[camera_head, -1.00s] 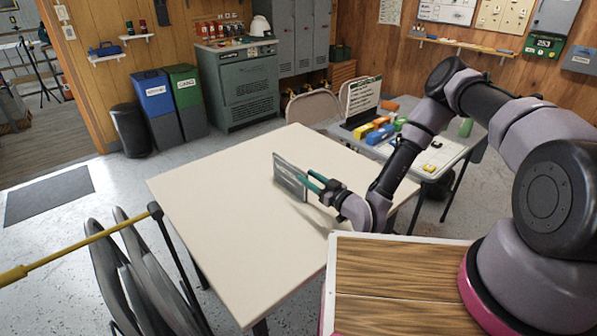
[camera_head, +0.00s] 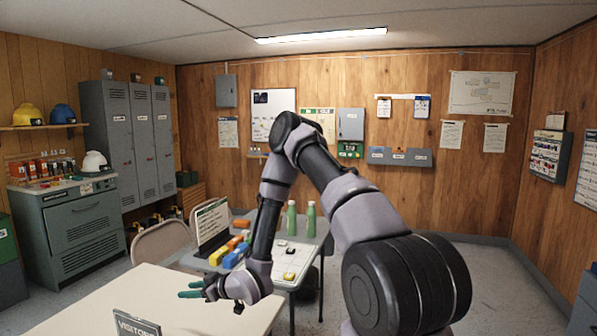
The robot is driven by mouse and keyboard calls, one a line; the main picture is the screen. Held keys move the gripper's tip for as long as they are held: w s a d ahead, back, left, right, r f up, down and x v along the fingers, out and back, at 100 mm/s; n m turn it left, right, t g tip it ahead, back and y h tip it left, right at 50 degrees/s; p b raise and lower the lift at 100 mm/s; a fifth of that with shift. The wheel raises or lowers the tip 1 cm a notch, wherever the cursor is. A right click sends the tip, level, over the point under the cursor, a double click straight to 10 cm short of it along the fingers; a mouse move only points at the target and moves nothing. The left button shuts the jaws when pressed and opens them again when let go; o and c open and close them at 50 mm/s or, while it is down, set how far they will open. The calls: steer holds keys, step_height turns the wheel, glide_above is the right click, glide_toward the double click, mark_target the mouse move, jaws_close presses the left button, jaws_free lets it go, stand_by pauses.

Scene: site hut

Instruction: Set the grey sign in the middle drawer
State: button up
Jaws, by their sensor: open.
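The grey sign (camera_head: 137,324), lettered "VISITORS", stands on the pale table (camera_head: 95,292) at the bottom edge of the view. Its lower part is cut off by the frame. My gripper (camera_head: 185,290) is open, with its teal fingers pointing left above the table. It is to the right of the sign and appears apart from it, with nothing visible between the fingers. I cannot make out a middle drawer. A grey-green cabinet (camera_head: 83,232) at the left has a front with a handle, but I cannot tell if it has drawers.
A second table (camera_head: 300,268) behind the pale one holds colored blocks, green bottles (camera_head: 311,219) and a lettered board (camera_head: 211,221). A chair (camera_head: 160,245) stands between the cabinet and the tables. Grey lockers (camera_head: 143,140) stand at the back left. Floor is clear at the right.

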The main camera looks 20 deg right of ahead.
steer(key=w+d+r+m+h, duration=0.2)
steer(key=d+r+h, duration=0.1)
steer(key=d+r, duration=0.55)
steer(key=w+d+r+m+h, duration=0.15)
steer(key=d+r+h, duration=0.35)
steer(key=r, duration=0.6)
steer(key=s+d+r+m+g, duration=0.1)
steer(key=s+d+r+m, duration=0.2)
steer(key=s+r, duration=0.5)
steer(key=s+d+r+m+h, duration=0.1)
steer(key=s+d+r+m, duration=0.3)
steer(key=s+d+r, duration=0.2)
step_height(320, 180, up, 3)
steer(key=shift+s+d+r+g, duration=0.1)
steer(key=shift+s+d+g, duration=0.25)
steer(key=shift+s, duration=0.6)
steer(key=shift+o, duration=0.4)
steer(key=s+r+m, duration=0.2)
steer(key=s, duration=0.5)
steer(key=s+r+m+g+y, duration=0.1)
steer(key=s+r+m, duration=0.1)
steer(key=s, duration=0.5)
steer(key=shift+s+a+r, duration=0.25)
steer(key=shift+s+r, duration=0.1)
steer(key=shift+s, duration=0.05)
